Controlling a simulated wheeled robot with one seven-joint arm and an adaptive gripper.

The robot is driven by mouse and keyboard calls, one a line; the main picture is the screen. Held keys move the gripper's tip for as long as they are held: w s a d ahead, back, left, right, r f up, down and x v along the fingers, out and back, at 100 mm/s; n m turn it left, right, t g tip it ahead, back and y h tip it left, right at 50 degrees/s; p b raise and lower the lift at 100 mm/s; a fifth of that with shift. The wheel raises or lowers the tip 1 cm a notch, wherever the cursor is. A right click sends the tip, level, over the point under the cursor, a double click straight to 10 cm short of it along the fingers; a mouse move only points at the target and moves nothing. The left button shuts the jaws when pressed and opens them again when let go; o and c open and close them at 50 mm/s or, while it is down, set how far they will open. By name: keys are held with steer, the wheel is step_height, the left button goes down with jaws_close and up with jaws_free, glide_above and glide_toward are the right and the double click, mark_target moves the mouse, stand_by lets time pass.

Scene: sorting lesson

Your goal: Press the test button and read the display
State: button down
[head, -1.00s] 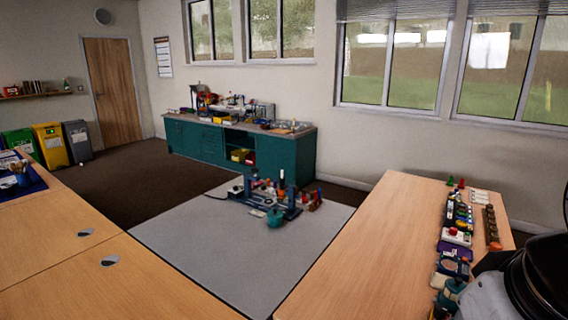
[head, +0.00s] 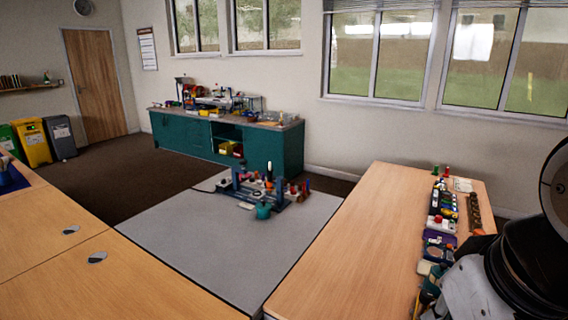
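A row of small devices and parts stands along the right side of the wooden table at right (head: 345,245). Among them is a small white box with a red top (head: 436,220); whether this is the test button is too small to tell. I cannot make out a display. A purple-edged item (head: 438,240) lies nearer to me in the row. Parts of my own arm fill the lower right and hide the table's near right end. My gripper cannot be made out.
A grey table (head: 225,255) in the middle holds a blue stand (head: 237,180) and a teal pot (head: 263,210). A teal cabinet (head: 283,150) stands by the wall. Another wooden table (head: 40,235) is at left. The right table's left part is bare.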

steer(key=w+d+f+n+t+h+b, duration=0.1)
steer(key=w+d+f+n+t+h, duration=0.15)
steer(key=w+d, duration=1.1)
steer(key=w+d+f+n+t+h+b, duration=0.1)
steer(key=w+d+f+n+h, duration=0.2)
steer(key=w+d, duration=1)
steer(key=w+d+f+n+y, duration=0.1)
steer(key=f+y, duration=0.1)
steer(key=f, duration=0.4)
steer(key=w+d+f+n+t+y, duration=0.1)
steer(key=d+f+n+y, duration=0.1)
steer(key=f, duration=0.5)
steer(key=w+d+f+n+y+b, duration=0.1)
steer(key=w+d+f+n+y, duration=0.1)
steer(key=f, duration=0.5)
steer(key=shift+y, duration=0.35)
steer(key=shift+w+d+f+t, duration=0.1)
steer(key=shift+t, duration=0.15)
step_height(320, 180, down, 5)
steer(key=b, duration=0.6)
steer(key=shift+w+b, duration=0.1)
steer(key=shift+b, duration=0.3)
steer(key=shift+f+b, duration=1.3)
steer(key=shift+f, duration=0.5)
